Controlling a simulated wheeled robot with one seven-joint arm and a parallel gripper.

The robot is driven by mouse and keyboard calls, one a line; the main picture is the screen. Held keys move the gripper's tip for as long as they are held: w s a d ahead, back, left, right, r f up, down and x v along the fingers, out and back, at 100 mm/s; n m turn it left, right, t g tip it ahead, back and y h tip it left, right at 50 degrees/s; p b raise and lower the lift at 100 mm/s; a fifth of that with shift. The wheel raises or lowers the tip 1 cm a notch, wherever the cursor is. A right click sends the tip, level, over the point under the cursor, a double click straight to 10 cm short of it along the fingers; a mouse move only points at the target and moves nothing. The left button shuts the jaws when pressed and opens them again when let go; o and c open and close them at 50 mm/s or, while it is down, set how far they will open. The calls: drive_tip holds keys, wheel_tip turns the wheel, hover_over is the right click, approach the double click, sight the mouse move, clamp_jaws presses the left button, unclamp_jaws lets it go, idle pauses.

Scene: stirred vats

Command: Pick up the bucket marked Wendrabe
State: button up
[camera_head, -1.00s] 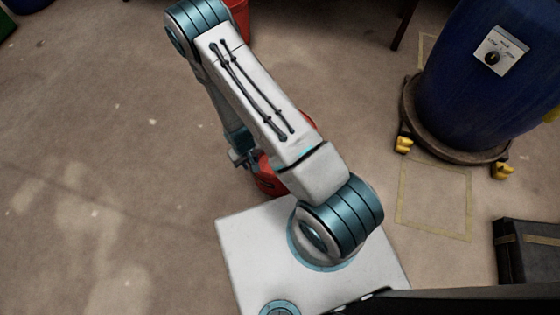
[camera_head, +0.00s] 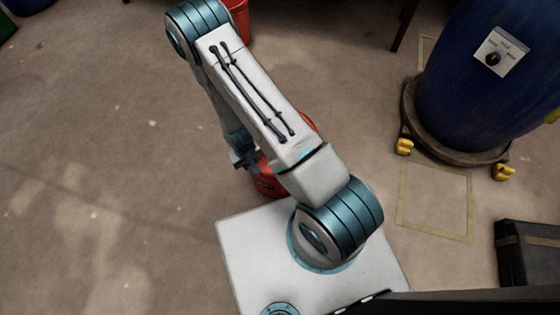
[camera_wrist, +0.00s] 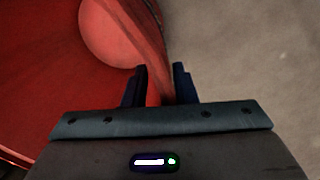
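A red bucket (camera_head: 268,182) stands on the floor just beyond my white base top, partly hidden behind my arm. A small dark mark shows on its side, too small to read. In the wrist view the bucket (camera_wrist: 45,70) fills the left side, and its wall runs down between my two dark fingers. My gripper (camera_wrist: 160,75) has one finger on each side of this wall. The gap between the fingers is narrow and mostly filled with red; I cannot tell whether both fingers press on it. In the head view my gripper is largely hidden by my arm.
Another red container (camera_head: 238,22) stands behind my arm at the top. A blue vat (camera_head: 480,85) on a wheeled dolly (camera_head: 440,140) stands at the right, with a taped floor square (camera_head: 433,203) before it. A black case (camera_head: 528,255) lies lower right. The left floor is clear.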

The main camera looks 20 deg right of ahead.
clamp_jaws()
idle(1.2)
